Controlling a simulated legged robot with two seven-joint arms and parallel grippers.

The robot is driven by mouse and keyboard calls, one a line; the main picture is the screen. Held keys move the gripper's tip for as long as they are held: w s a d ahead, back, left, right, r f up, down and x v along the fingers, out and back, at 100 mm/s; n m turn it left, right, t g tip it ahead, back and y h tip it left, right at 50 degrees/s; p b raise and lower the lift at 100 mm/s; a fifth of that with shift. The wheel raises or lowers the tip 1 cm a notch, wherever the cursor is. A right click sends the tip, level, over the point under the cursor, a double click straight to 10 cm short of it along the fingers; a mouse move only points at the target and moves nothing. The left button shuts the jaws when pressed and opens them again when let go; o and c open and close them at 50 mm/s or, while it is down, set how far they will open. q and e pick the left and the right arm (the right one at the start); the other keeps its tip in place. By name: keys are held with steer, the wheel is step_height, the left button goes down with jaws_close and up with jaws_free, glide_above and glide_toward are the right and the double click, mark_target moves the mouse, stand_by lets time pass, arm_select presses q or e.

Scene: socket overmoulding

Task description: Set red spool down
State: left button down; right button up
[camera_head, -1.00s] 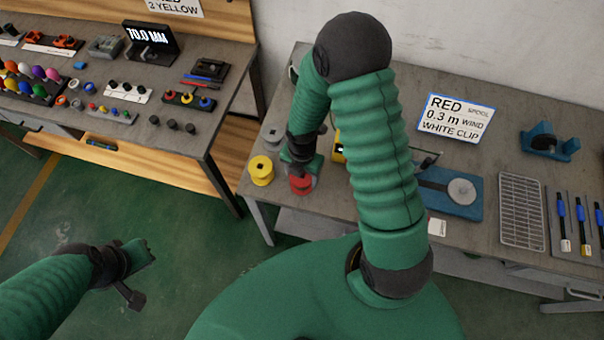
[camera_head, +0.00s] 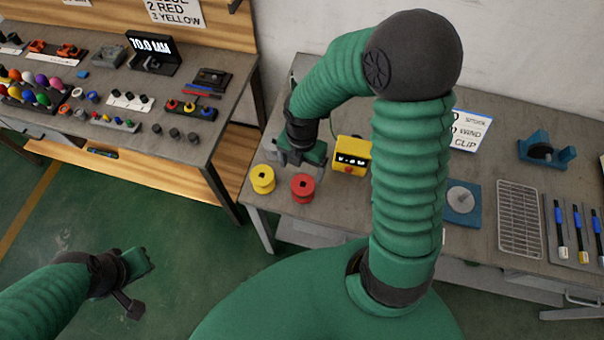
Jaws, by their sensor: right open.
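The red spool (camera_head: 303,188) stands upright on the grey table near its front left edge. The yellow spool (camera_head: 262,179) stands just left of it, apart from it. My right gripper (camera_head: 290,160) is open and empty, a little behind and above the two spools, and looks clear of the red spool. My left gripper (camera_head: 143,262) is over the green floor at the lower left, away from both tables; its jaw opening is too small to tell.
A yellow device with a display (camera_head: 351,156) stands right of my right gripper. My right arm partly hides a white sign (camera_head: 470,130) and a blue block with a disc (camera_head: 462,203). A wire rack (camera_head: 520,215) and pens (camera_head: 561,230) lie at right. A crowded bench (camera_head: 180,160) stands at left.

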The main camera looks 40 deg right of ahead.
steer(key=s+a+r+m+t, duration=0.1)
steer(key=s+a+r+m, duration=0.1)
steer(key=m, duration=1)
steer(key=s+a+r+m+t, duration=0.1)
steer(key=s+a+r+m, duration=0.1)
steer(key=m, duration=0.9)
step_height(320, 180, up, 2)
steer(key=shift+a+r+m+t, duration=0.1)
steer(key=shift+a+m+t, duration=0.2)
steer(key=shift+a+m, duration=0.15)
